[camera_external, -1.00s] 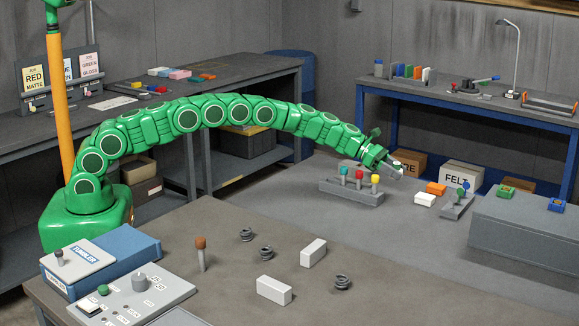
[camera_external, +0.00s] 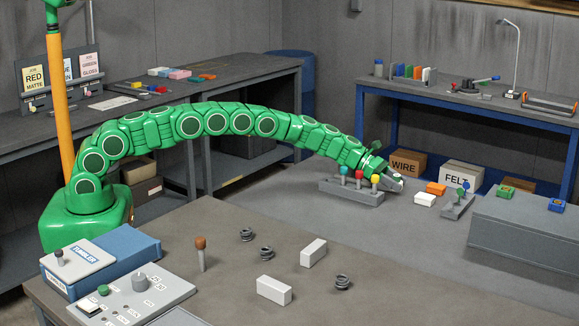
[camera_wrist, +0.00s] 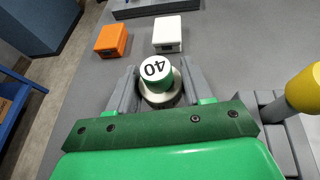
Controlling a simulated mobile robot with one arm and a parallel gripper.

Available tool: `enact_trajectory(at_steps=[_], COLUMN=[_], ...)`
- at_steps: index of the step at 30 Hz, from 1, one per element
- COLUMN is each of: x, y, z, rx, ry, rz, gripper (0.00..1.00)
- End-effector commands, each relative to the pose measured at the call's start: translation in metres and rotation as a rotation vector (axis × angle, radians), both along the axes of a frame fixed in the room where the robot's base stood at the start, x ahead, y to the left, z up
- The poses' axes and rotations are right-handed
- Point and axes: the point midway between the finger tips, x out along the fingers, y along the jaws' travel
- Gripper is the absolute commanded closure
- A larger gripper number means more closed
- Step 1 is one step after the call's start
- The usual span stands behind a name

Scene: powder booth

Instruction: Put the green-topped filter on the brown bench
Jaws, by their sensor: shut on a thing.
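The green-topped filter (camera_wrist: 157,76) shows in the wrist view as a green cap with a white "40" disc above a pale round body. My gripper (camera_wrist: 152,90) is shut on it, one grey finger on each side. I cannot tell whether its bottom touches the surface below. In the external view my gripper (camera_external: 394,183) is low at the right end of the knob rack, and the filter is not clearly visible there. The brown-grey bench (camera_external: 235,285) fills the front of the external view, well away from my gripper.
The rack (camera_external: 350,190) with red, blue and yellow knobs is close beside my gripper. An orange block (camera_external: 435,188) and a white block (camera_external: 425,200) lie just right. On the front bench stand dark coils, white blocks (camera_external: 274,290) and a brown-topped peg (camera_external: 201,253), with bare room between.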

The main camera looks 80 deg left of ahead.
Motion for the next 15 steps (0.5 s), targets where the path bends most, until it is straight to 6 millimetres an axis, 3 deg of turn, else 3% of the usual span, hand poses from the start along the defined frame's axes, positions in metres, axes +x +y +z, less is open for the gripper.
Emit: enact_trajectory(at_steps=[10, 11, 15], x=[0.0001, 0.0000, -0.0001], y=[0.0001, 0.0000, 0.0000], z=[-0.0057, -0.0057, -0.0059], rx=[0.000, 0.000, 0.000], ry=[0.000, 0.000, 0.000], rz=[0.000, 0.000, 0.000], gripper=[0.80, 0.47, 0.26])
